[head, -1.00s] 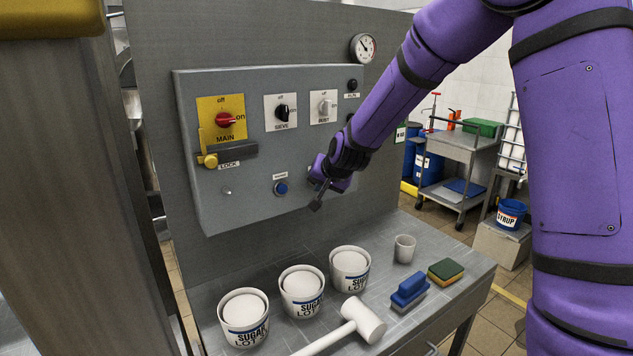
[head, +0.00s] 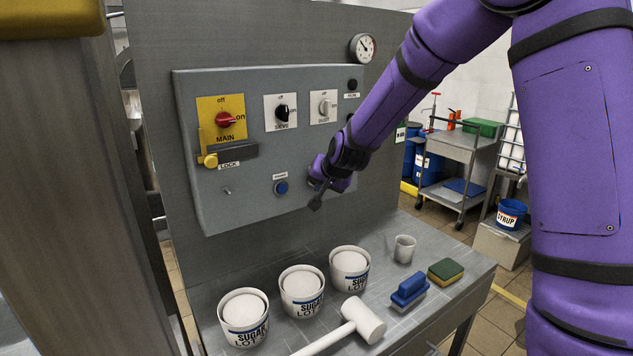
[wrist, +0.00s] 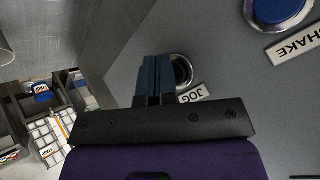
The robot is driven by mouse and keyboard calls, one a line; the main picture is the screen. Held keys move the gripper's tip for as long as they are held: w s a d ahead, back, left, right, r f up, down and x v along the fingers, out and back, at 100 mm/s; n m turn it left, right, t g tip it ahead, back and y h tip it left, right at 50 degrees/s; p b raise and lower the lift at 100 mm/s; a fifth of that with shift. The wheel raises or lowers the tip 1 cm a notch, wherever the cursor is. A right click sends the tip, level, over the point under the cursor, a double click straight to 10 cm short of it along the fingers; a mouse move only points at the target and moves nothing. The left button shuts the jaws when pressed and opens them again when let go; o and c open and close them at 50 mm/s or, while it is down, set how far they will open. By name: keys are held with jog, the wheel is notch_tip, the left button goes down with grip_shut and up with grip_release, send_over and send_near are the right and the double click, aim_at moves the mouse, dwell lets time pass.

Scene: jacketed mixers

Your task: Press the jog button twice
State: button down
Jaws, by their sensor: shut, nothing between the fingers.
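The jog button (wrist: 183,70) shows in the wrist view as a dark cap in a shiny metal ring, next to its JOG label (wrist: 194,94). My gripper's fingers partly cover it. My gripper (wrist: 153,66) is shut and empty, with its fingertips at the left side of the button in the wrist view. I cannot tell whether they touch it. In the head view my gripper (head: 315,204) is in front of the lower right part of the grey control panel (head: 245,205), and the jog button is hidden behind my wrist.
A blue SHAKE button (wrist: 279,8) sits beside the jog button; it also shows in the head view (head: 281,188). The yellow MAIN switch plate (head: 209,112) is at upper left. Sugar tubs (head: 302,300), a white mallet (head: 361,319) and a brush (head: 408,292) rest on the bench below.

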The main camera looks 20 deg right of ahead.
jog(key=shift+s+d, duration=0.2)
jog(key=shift+s, duration=0.4)
jog(key=s, duration=0.1)
jog(key=s+d, duration=0.1)
jog(key=s, duration=0.2)
jog(key=shift+s+d, duration=0.25)
jog(key=shift+s, duration=0.15)
jog(key=shift+r, duration=0.1)
dwell(2.3)
jog(key=s+d+r+n+g+h, duration=0.1)
jog(key=s+r+n, duration=0.1)
jog(key=s+r, duration=0.55)
jog(key=s+d+r+n+g, duration=0.15)
jog(key=s+r, duration=0.25)
jog(key=s, duration=0.6)
jog(key=s+d+r, duration=0.1)
jog(key=s+d, duration=0.1)
jog(key=s, duration=0.7)
jog(key=s+d+r+n, duration=0.1)
jog(key=s+d, duration=0.1)
jog(key=s, duration=0.6)
jog(key=shift+s+d+r+g+h, duration=0.15)
jog(key=shift+s+r+g+h, duration=0.2)
jog(key=shift+s+g+h, duration=0.1)
